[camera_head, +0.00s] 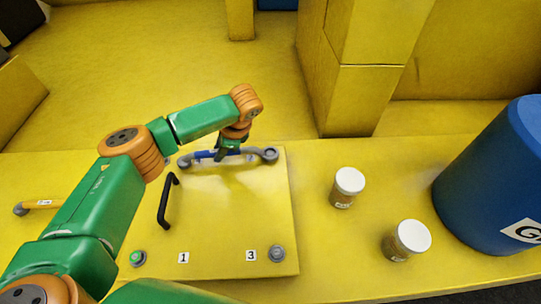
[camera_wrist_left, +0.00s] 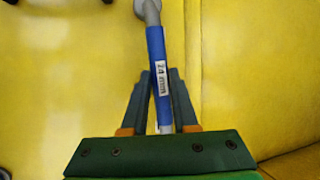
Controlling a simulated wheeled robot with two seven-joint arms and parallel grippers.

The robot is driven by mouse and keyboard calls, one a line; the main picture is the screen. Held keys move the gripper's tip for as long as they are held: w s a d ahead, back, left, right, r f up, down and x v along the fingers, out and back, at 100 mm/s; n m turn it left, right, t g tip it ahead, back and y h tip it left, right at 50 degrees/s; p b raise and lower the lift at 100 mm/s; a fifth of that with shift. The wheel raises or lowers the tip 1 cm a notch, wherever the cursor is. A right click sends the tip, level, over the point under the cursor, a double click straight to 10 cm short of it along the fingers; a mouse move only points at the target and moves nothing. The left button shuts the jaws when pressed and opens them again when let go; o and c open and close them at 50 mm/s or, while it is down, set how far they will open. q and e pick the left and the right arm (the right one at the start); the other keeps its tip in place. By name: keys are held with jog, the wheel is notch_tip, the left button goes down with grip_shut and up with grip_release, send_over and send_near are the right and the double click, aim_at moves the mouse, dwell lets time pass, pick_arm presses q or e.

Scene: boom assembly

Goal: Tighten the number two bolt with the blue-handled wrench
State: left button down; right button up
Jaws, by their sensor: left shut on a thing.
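The blue-handled wrench (camera_head: 203,155) is held roughly level over the far edge of the yellow panel (camera_head: 232,215), with a grey head at each end. My left gripper (camera_head: 229,153) is shut around its blue handle. In the left wrist view my left gripper (camera_wrist_left: 160,85) has its fingers on both sides of the blue handle (camera_wrist_left: 156,48), which bears a white "24 mm" label. A bolt by label 1 (camera_head: 137,258) and a bolt by label 3 (camera_head: 277,253) stand at the panel's near corners. I see no label 2; the number two bolt cannot be made out.
A black handle (camera_head: 168,201) rises from the panel's left part. A yellow-handled wrench (camera_head: 38,204) lies at the left. Two white-lidded jars (camera_head: 347,188) (camera_head: 407,241) and a large blue barrel (camera_head: 495,180) stand at the right.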

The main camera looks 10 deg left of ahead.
pick_arm(q)
jog(key=shift+w, duration=0.2)
jog(key=shift+w+a+m, duration=0.15)
jog(key=shift+w+m, duration=0.15)
jog(key=shift+m, duration=0.2)
jog(key=shift+s+f+n, duration=0.1)
jog(key=shift+s+n, duration=0.3)
jog(key=shift+n, duration=0.1)
jog(key=shift+r, duration=2.2)
